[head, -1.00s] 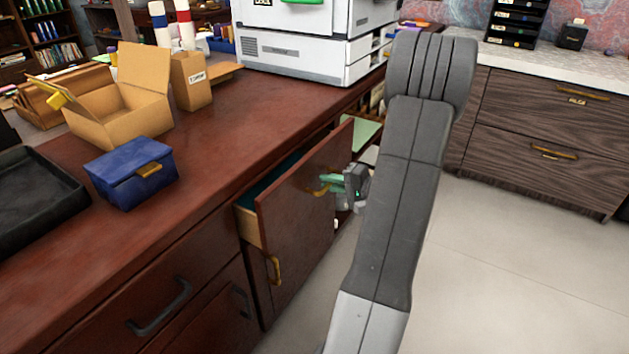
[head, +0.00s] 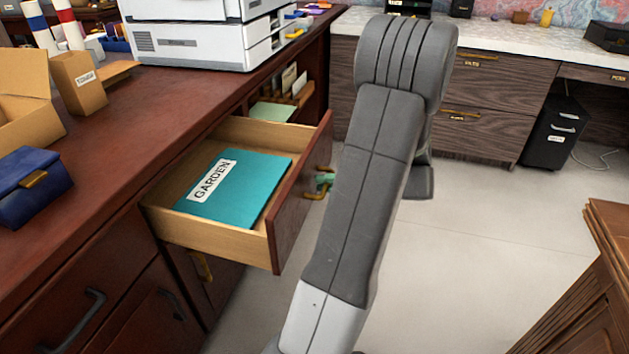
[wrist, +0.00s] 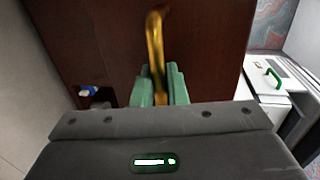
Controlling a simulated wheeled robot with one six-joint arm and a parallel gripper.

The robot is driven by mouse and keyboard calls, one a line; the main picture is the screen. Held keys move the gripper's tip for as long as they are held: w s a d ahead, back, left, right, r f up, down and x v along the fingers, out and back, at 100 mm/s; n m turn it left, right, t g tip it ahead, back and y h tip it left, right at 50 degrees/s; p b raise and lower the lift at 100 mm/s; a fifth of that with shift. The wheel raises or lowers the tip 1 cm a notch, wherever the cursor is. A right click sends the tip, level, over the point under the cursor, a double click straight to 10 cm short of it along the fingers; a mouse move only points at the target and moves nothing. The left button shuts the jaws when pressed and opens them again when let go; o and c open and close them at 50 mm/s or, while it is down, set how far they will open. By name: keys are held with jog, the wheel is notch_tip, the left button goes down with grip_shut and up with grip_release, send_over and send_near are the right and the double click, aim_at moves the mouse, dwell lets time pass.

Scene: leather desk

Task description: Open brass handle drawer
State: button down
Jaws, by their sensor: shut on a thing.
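The drawer (head: 160,223) stands well out from the dark red desk, with a pale wooden box and a dark red front panel. Its brass handle (head: 317,192) is on the outer face and shows larger in the wrist view (wrist: 155,45). My gripper (head: 326,180) is shut on the brass handle; its green fingers (wrist: 160,86) sit on either side of the handle's lower part in the wrist view. A teal folder (head: 245,190) labelled GARDEN lies inside the drawer. My arm partly hides the gripper in the head view.
A cupboard door with a brass handle (head: 203,267) is below the drawer. A blue box (head: 35,190), cardboard box (head: 20,110) and white printer (head: 195,35) stand on the desk. Clear floor (head: 460,250) lies right of my arm; a wooden cabinet (head: 610,240) stands at lower right.

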jog(key=shift+s+d, duration=0.2)
jog(key=shift+d, duration=0.25)
jog(key=c, duration=1.5)
grip_release()
jog(key=shift+c, duration=0.2)
jog(key=p+v, duration=0.3)
jog(key=v, duration=1)
jog(key=shift+d, duration=0.4)
